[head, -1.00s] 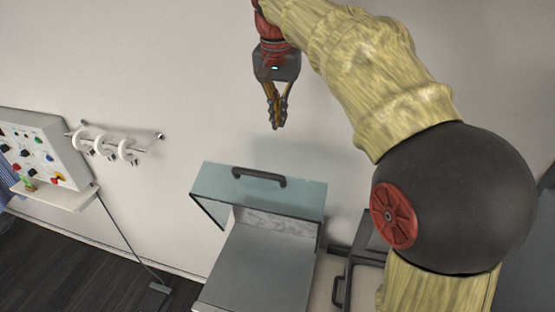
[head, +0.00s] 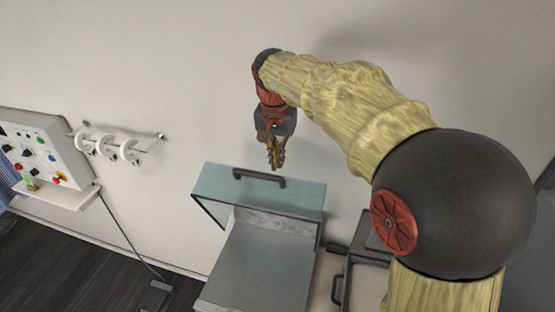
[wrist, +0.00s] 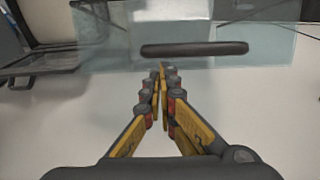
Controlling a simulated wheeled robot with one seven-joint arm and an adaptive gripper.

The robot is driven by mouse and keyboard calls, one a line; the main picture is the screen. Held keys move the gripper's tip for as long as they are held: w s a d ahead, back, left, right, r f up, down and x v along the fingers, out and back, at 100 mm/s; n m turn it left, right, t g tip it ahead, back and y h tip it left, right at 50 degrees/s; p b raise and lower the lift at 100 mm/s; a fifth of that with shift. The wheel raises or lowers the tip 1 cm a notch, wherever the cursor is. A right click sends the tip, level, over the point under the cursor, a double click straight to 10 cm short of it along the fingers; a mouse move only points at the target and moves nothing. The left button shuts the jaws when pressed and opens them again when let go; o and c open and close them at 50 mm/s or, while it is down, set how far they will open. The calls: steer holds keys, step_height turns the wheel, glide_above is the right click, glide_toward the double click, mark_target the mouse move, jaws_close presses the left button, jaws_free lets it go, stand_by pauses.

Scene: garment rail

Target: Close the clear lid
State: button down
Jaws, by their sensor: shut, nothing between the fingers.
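The clear lid (head: 220,187) is a bluish see-through panel standing raised at the back of a grey box (head: 262,268). A dark bar handle (head: 259,178) is fixed near its top edge. My gripper (head: 276,167) points down just above the handle, toward its right end, shut and empty. In the wrist view the fingertips (wrist: 163,68) are close to the handle (wrist: 194,49), and the lid (wrist: 285,45) spans the picture behind it. I cannot tell whether the fingertips touch the handle.
A white wall rises behind the lid. A rail with several white rings (head: 103,146) and a control panel (head: 44,148) are at the left. A dark frame with a handle (head: 338,288) stands right of the box.

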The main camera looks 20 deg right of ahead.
steer(key=shift+f, duration=0.35)
steer(key=shift+s+a, duration=0.1)
